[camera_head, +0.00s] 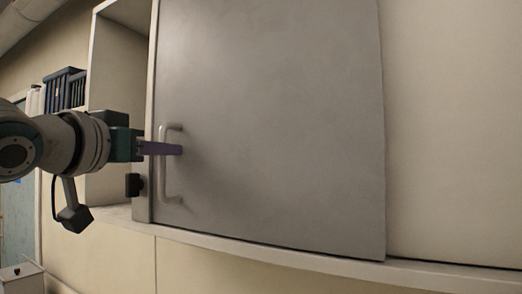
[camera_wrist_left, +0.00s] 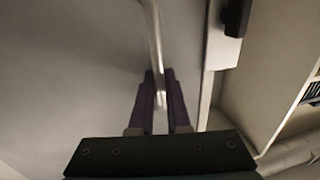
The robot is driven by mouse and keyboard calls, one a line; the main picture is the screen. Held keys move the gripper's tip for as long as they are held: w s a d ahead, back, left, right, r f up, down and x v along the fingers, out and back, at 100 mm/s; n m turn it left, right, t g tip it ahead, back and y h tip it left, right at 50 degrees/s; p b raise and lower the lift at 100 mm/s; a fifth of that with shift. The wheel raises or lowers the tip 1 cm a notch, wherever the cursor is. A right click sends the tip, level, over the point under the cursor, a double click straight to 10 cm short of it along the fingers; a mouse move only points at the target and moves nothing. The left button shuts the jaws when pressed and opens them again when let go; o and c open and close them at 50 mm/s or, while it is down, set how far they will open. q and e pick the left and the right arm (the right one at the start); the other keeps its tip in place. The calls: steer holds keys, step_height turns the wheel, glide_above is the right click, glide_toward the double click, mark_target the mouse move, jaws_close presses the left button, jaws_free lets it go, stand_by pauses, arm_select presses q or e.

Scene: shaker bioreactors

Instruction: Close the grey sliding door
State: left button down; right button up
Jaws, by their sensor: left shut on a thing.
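The grey sliding door (camera_head: 285,120) is a tall flat panel filling the middle of the head view; it also shows on the left of the left wrist view (camera_wrist_left: 60,75). Its pale vertical bar handle (camera_head: 164,188) is near the door's left edge. My left gripper (camera_head: 178,150) comes in from the left, its purple fingers at the upper half of the handle. In the left wrist view the fingers (camera_wrist_left: 160,84) lie on either side of the handle (camera_wrist_left: 153,35) and are shut on it. My right gripper is not in view.
An open cabinet compartment (camera_head: 118,65) is left of the door, with dark binders (camera_head: 66,90) beyond it. A small black block (camera_head: 133,185) sits by the door's left edge. A pale ledge (camera_head: 430,276) runs under the door. The cream surface (camera_head: 450,120) right of the door is bare.

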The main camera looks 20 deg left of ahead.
arm_select(q)
steer(key=shift+a, duration=0.3)
steer(key=c, duration=1.2)
jaws_free()
steer(key=shift+o, duration=0.2)
steer(key=shift+s+d, duration=0.1)
steer(key=s+d+p, duration=0.1)
steer(key=s+p, duration=0.8)
steer(key=shift+s, duration=0.3)
